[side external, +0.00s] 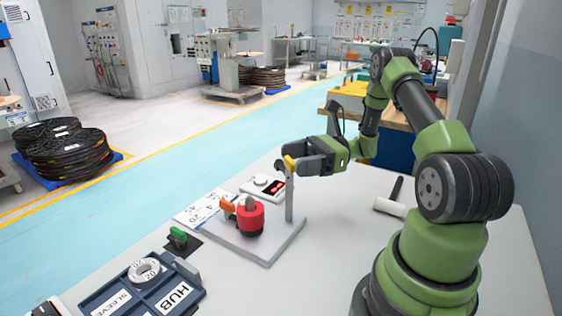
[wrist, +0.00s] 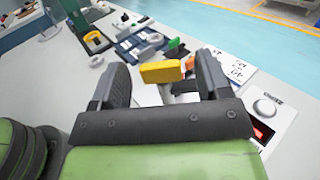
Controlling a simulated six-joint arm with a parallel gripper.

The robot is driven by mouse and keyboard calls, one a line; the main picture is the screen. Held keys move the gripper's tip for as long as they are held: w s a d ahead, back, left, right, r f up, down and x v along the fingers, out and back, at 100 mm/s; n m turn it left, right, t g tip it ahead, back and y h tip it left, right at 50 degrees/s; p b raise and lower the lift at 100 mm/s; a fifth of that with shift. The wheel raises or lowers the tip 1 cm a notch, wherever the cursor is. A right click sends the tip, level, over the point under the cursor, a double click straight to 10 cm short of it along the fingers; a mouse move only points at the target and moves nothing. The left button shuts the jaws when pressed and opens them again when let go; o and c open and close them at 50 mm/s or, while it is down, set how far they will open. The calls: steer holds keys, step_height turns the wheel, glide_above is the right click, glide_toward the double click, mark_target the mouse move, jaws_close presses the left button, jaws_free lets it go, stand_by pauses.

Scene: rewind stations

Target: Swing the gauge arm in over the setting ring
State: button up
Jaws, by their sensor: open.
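A yellow bar (side external: 290,162), which looks like the gauge arm, is at the top of a grey upright post (side external: 289,200) on a light base plate (side external: 262,249). My gripper (side external: 282,166) is at the post top; in the wrist view its open fingers (wrist: 165,85) stand either side of the yellow bar (wrist: 162,72), with a visible gap at the left finger. A red cylinder (side external: 250,220) with a grey top stands on the plate beside the post, an orange piece at its left. A white ring (side external: 144,271) lies on the blue tray. I cannot tell which is the setting ring.
The blue tray (side external: 120,292) has SLEEVE and HUB labels. A green-handled piece (side external: 178,236) on a black pad, a white box with a red display (side external: 263,186) and a printed sheet (side external: 196,210) lie nearby. A dark-handled tool (side external: 391,205) lies right; the tabletop around it is clear.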

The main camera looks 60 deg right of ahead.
steer(key=shift+x, duration=1.9)
steer(key=c, duration=1.3)
steer(key=shift+s+a+n+g+y, duration=0.15)
steer(key=shift+n+g+y, duration=0.5)
steer(key=shift+n+g, duration=0.85)
steer(key=shift+s+n+g+y, duration=0.25)
steer(key=shift+n+g+y, duration=0.5)
steer(key=shift+g, duration=1.2)
steer(key=shift+s+a+n+g+y, duration=0.15)
steer(key=shift+n+g+y, duration=0.35)
steer(key=shift+n+g, duration=1.05)
steer(key=shift+g, duration=0.5)
